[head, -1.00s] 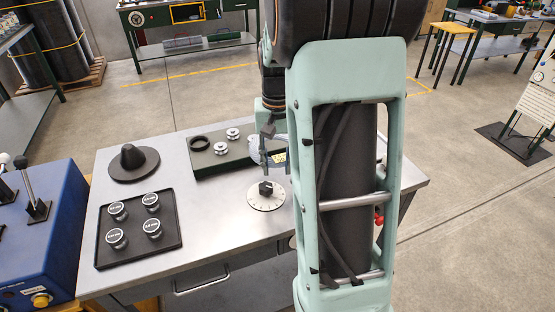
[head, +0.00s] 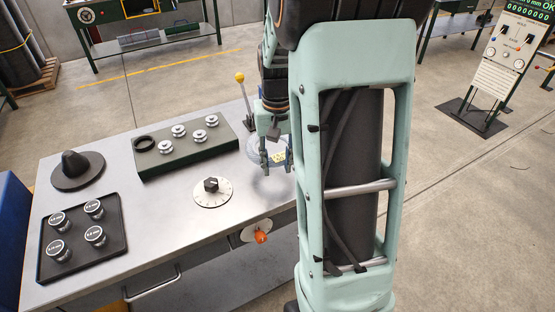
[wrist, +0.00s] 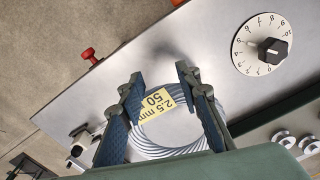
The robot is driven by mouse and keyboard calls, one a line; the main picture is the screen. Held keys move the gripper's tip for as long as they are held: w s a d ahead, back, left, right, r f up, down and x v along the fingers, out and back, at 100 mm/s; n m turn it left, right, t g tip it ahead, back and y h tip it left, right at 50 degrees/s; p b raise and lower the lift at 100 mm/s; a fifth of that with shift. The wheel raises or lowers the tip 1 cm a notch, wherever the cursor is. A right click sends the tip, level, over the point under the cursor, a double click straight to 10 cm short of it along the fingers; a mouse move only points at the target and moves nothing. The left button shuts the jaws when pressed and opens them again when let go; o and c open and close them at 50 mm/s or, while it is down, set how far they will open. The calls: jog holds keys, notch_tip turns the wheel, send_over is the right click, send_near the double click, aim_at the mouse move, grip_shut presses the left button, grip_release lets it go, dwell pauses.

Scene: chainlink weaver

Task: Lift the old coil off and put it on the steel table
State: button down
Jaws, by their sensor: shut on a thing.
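My gripper (head: 277,165) is shut on the old coil, a ring of pale grey wire with a yellow label. In the wrist view, the coil (wrist: 178,143) sits between the two fingers (wrist: 163,97), its label reading "2.5 mm 50". In the head view, the coil (head: 256,153) is partly hidden behind the fingers. It is over the right part of the steel table (head: 150,222), past the right end of the green block. I cannot tell how large any gap is between coil and tabletop.
A numbered dial (head: 213,192) is left of my gripper. The green block (head: 186,148) bears several small rollers and a black ring. A yellow-knobbed lever (head: 241,88) stands behind. A black tray (head: 84,236) with several weights and a black cone (head: 76,166) occupy the table's left.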

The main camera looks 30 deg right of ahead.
aim_at(283, 191)
jog(key=shift+s+d+f+b, duration=0.1)
jog(key=shift+d+f+b, duration=0.15)
jog(key=shift+f+b, duration=0.75)
jog(key=shift+s+d+f+b, duration=0.1)
jog(key=shift+d+f+b, duration=0.1)
jog(key=shift+f+b, duration=0.75)
jog(key=shift+s+d+f+b, duration=0.1)
jog(key=shift+d+f+b, duration=0.3)
jog(key=shift+f, duration=1.05)
jog(key=shift+a, duration=0.1)
jog(key=c, duration=1.4)
grip_release()
jog(key=shift+o, duration=0.2)
jog(key=shift+s, duration=0.1)
notch_tip(283, 191, up, 12)
